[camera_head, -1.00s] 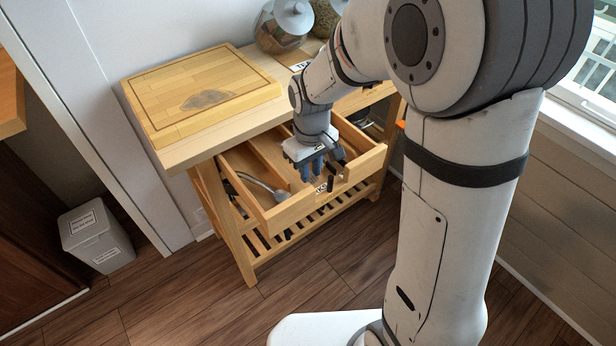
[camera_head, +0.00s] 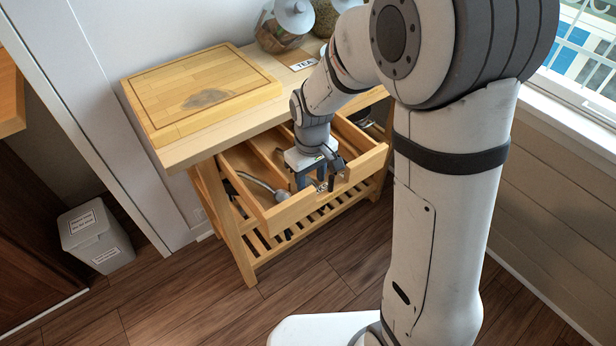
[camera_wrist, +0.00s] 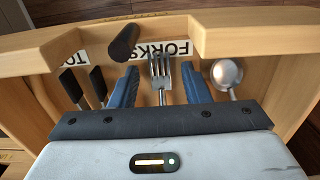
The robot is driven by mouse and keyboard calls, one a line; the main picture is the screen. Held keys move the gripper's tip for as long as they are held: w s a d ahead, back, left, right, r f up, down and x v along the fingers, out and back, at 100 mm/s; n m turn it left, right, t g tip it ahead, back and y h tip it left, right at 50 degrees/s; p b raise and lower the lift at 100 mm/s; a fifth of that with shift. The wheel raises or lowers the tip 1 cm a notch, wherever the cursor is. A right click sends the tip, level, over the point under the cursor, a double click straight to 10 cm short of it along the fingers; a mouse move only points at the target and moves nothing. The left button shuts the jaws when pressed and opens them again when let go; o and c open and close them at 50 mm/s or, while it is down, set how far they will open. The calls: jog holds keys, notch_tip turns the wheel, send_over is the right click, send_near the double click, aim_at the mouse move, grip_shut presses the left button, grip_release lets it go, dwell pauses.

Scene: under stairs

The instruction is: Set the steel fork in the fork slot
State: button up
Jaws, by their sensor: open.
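The steel fork (camera_wrist: 160,72) is in the open drawer in the wrist view, its tines up against the white FORKS label (camera_wrist: 167,49). My gripper (camera_wrist: 160,88) is open, with one blue finger on each side of the fork and gaps visible between. The rear of the fork's handle is hidden by my gripper body. I cannot tell whether the fork rests fully on the drawer floor. In the head view my gripper (camera_head: 312,182) reaches down into the drawer near its front wall; the fork is not clear there.
A round steel ladle or spoon (camera_wrist: 226,75) lies right of the fork, and black-handled tools (camera_wrist: 97,82) lie left. A dark cylinder (camera_wrist: 124,42) stands by the notched drawer front (camera_wrist: 265,40). A cutting board (camera_head: 205,90) and jars (camera_head: 285,25) stand on the cart top.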

notch_tip(320, 180, up, 12)
jog(key=p, duration=0.2)
jog(key=s+d+r+m+t, duration=0.2)
jog(key=s+d+m, duration=0.4)
jog(key=s+d, duration=0.5)
jog(key=s, duration=0.3)
jog(key=shift+s+d+m, duration=0.35)
jog(key=shift+d+m, duration=0.05)
jog(key=shift+r, duration=0.2)
jog(key=shift+t, duration=0.3)
jog(key=p+v, duration=0.2)
jog(key=w+p+v, duration=0.1)
jog(key=p+v, duration=0.1)
jog(key=v, duration=0.1)
jog(key=shift+r, duration=0.1)
